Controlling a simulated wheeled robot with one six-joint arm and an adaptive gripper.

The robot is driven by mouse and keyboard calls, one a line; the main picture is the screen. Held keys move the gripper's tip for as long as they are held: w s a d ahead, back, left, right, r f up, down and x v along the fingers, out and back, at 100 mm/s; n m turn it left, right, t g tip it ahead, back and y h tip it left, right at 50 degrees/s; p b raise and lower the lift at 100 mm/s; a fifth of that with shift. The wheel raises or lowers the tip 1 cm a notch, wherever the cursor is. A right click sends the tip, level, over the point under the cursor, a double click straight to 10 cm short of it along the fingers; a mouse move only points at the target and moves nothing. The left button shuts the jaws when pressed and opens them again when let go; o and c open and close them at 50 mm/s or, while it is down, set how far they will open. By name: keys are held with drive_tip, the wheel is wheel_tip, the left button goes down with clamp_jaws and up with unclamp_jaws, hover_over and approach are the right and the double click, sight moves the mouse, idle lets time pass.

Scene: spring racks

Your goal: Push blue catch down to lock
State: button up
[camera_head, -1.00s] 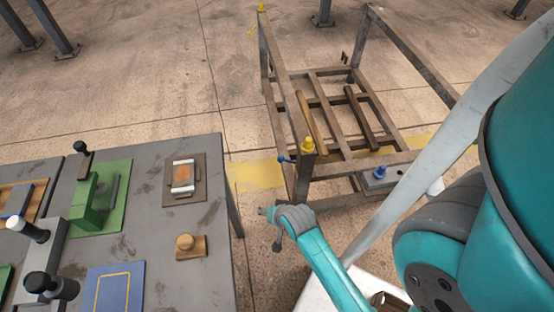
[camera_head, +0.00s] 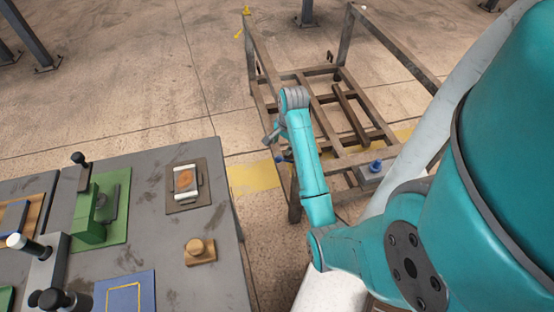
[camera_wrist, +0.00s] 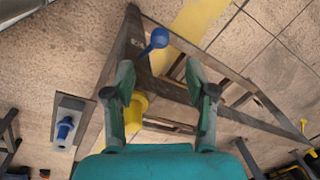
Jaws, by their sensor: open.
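The rack's near corner post shows in the wrist view with a yellow cap (camera_wrist: 136,108) and a blue ball-ended lever (camera_wrist: 157,39). The lever sticks out beyond my fingertips, and its blue end shows small in the head view (camera_head: 284,157). A second blue part, a stubby knob (camera_head: 375,165), stands on a grey plate at the rack's right; it also shows in the wrist view (camera_wrist: 65,128). I cannot tell which blue part is the catch. My gripper (camera_wrist: 160,78) is open and empty over the post, with the yellow cap behind its left finger. My arm hides the post top in the head view.
The metal rack (camera_head: 325,98) stands on the concrete floor, its bars around my arm. A grey table (camera_head: 150,230) with a green fixture (camera_head: 92,222), a wooden knob (camera_head: 200,247) and a blue pad (camera_head: 125,292) is at left. Open floor lies beyond the rack.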

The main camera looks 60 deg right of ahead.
sight(279, 157)
drive_tip(key=f, duration=0.3)
drive_tip(key=w+f, duration=0.1)
drive_tip(key=f, duration=0.6)
drive_tip(key=shift+w+d+f, duration=0.2)
drive_tip(key=shift+w+f, duration=0.1)
clamp_jaws()
